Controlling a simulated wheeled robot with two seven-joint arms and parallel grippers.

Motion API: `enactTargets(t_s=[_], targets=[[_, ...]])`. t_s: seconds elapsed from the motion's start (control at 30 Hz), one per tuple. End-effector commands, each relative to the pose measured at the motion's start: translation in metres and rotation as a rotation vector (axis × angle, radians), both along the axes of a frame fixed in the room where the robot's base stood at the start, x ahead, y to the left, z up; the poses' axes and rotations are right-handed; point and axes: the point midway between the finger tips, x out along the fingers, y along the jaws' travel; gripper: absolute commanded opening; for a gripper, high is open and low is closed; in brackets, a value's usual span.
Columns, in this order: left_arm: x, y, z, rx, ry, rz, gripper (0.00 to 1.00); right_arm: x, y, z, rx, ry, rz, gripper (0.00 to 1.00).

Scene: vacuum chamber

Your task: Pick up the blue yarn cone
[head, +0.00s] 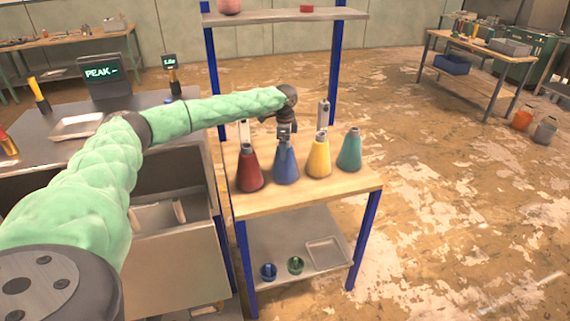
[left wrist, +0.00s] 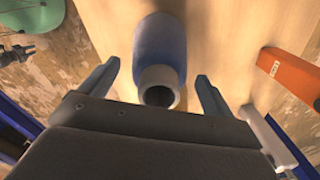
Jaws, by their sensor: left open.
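The blue yarn cone (head: 286,166) stands upright on the wooden shelf, between a red cone (head: 249,172) and a yellow cone (head: 319,160). My left gripper (head: 286,132) is at its top, pointing down. In the left wrist view the blue cone (left wrist: 160,45), with its pale hollow tip, shows between the two open fingers of my left gripper (left wrist: 157,75). A gap shows on each side, and neither finger visibly touches it. My right gripper is in neither view.
A teal cone (head: 350,152) stands at the right end of the row. Blue posts and an upper shelf (head: 285,15) frame the rack. A lower shelf (head: 285,245) holds small round items and a tray. A grey workbench (head: 55,108) is at the left.

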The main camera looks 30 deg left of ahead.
Motion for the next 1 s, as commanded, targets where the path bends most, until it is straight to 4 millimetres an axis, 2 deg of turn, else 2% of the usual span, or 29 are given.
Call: enactTargets(t_s=[0.23, 0.27, 0.63, 0.67, 1.0], targets=[[0.0, 0.0, -0.0017, 0.0, 0.0, 0.0, 0.89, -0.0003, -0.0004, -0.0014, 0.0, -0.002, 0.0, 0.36], [0.0, 0.0, -0.0017, 0.0, 0.0, 0.0, 0.85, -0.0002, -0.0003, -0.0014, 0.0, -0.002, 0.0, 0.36], [0.0, -0.0001, -0.0015, 0.0, 0.0, 0.0, 0.12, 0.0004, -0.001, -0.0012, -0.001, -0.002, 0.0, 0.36], [0.0003, -0.0001, -0.0006, 0.0, -0.001, 0.0, 0.1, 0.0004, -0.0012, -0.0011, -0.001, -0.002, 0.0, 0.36], [0.0007, -0.0002, 0.0026, -0.001, -0.003, 0.0, 0.1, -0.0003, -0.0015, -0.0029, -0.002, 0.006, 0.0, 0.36]])
